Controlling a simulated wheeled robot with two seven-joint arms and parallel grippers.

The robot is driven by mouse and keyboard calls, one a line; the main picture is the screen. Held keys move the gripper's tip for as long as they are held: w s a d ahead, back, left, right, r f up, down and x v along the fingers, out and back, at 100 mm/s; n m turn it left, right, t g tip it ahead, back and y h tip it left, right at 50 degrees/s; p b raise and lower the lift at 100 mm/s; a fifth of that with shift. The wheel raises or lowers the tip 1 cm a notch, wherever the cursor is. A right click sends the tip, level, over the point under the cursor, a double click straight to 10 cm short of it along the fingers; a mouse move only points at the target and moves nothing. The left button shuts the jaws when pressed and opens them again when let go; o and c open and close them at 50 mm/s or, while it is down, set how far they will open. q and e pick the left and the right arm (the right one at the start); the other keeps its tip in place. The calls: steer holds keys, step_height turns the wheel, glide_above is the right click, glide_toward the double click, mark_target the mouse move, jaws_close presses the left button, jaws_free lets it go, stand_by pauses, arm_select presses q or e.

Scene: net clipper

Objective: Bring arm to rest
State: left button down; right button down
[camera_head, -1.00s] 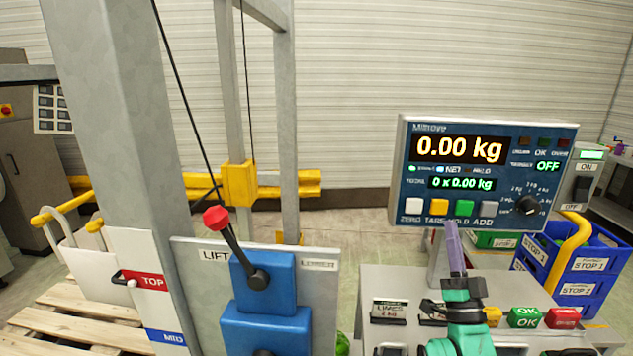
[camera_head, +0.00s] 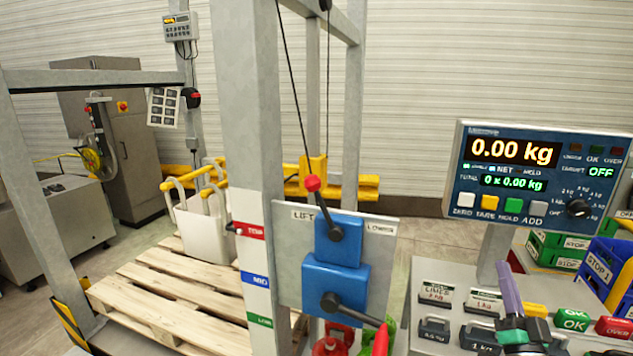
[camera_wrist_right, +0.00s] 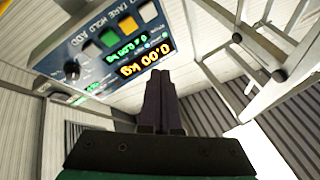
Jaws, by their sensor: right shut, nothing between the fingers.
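My right gripper (camera_head: 507,285) shows at the lower right of the head view, its purple fingers pointing up beneath the scale display (camera_head: 540,180). In the right wrist view the two fingers (camera_wrist_right: 160,98) lie together with nothing between them. The display also shows in the wrist view (camera_wrist_right: 105,45), upside down, beyond the fingers and to the left. It reads 0.00 kg in the head view. The fingers look clear of its buttons. My left gripper is not in view.
A grey post frame (camera_head: 250,130) with a blue lift lever box (camera_head: 338,275) stands at the middle. A wooden pallet (camera_head: 160,290) lies to its left. Weights (camera_head: 434,328) and green and red OK and OVER buttons (camera_head: 572,319) sit near my gripper. Blue crates (camera_head: 600,268) stand at right.

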steer(key=s+a+f+n+g+y, duration=0.25)
steer(key=a+f+g, duration=0.2)
steer(key=f, duration=0.45)
steer(key=s+a+f+n+g+y, duration=0.1)
steer(key=a+f+n+g, duration=0.25)
steer(key=f+g, duration=0.4)
steer(key=s+a+f+n+g, duration=0.25)
steer(key=s+f+g, duration=0.2)
steer(key=s, duration=0.45)
steer(key=s+a+f+n+g, duration=0.1)
steer(key=s+a+f+g, duration=0.25)
steer(key=s+f, duration=0.4)
step_height(320, 180, down, 20)
steer(key=s+g, duration=0.2)
steer(key=s, duration=0.1)
steer(key=s+d+f, duration=0.2)
steer(key=s+f, duration=0.6)
steer(key=s+d+f+g, duration=0.1)
steer(key=s+f, duration=0.7)
steer(key=s, duration=0.1)
steer(key=shift+s+d+f+n, duration=0.15)
steer(key=shift+d+f+n, duration=0.1)
steer(key=shift+d+n, duration=0.15)
